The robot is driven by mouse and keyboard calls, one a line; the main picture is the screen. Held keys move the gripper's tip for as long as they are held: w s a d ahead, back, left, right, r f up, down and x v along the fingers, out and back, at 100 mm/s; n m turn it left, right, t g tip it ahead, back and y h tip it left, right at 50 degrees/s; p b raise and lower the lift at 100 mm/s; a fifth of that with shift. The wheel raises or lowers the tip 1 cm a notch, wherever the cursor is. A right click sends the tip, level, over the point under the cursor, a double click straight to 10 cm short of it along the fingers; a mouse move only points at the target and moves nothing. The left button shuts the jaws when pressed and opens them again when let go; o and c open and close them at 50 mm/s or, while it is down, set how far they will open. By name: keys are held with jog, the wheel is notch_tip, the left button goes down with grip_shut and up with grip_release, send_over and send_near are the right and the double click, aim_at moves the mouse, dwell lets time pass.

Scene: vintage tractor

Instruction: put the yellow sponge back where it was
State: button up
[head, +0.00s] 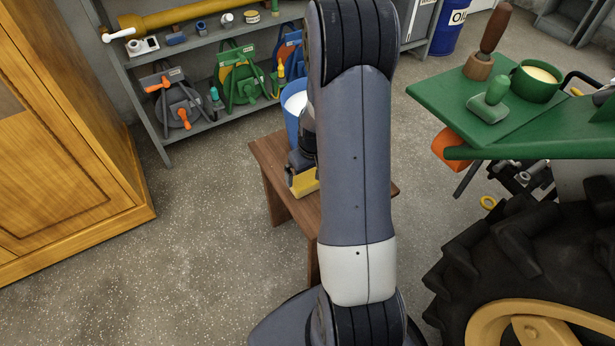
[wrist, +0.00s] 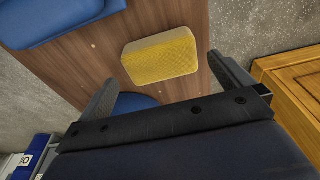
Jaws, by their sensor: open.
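The yellow sponge (wrist: 160,57) lies on the brown wooden bench (wrist: 185,17) in the wrist view. It also shows in the head view (head: 304,184), just below my gripper (head: 300,165) and partly hidden by it. In the wrist view my gripper (wrist: 163,72) is open, with one finger to each side of the sponge's near end. No grip on the sponge shows. My arm hides much of the bench (head: 275,160) in the head view.
A blue bucket (head: 291,112) with a pale inside stands on the bench behind my gripper. Shelves with reels (head: 240,80) are behind, a wooden cabinet (head: 60,130) at left. A green tractor surface (head: 450,90) and big tyre (head: 480,250) are at right. Floor is clear at left front.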

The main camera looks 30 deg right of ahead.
aim_at(307, 179)
notch_tip(307, 179, up, 6)
jog(key=s, duration=0.1)
jog(key=shift+r+p, duration=0.25)
jog(key=shift+p, duration=0.15)
jog(key=f+b, duration=0.1)
jog(key=f, duration=0.3)
jog(key=w+f, duration=0.1)
jog(key=f, duration=0.3)
jog(key=w+f+b, duration=0.1)
jog(key=f, duration=0.3)
jog(key=shift+f+b, duration=0.35)
jog(key=shift+f, duration=0.05)
jog(key=shift+r+p, duration=0.45)
jog(key=shift+r, duration=1.1)
jog(key=shift+s, duration=0.1)
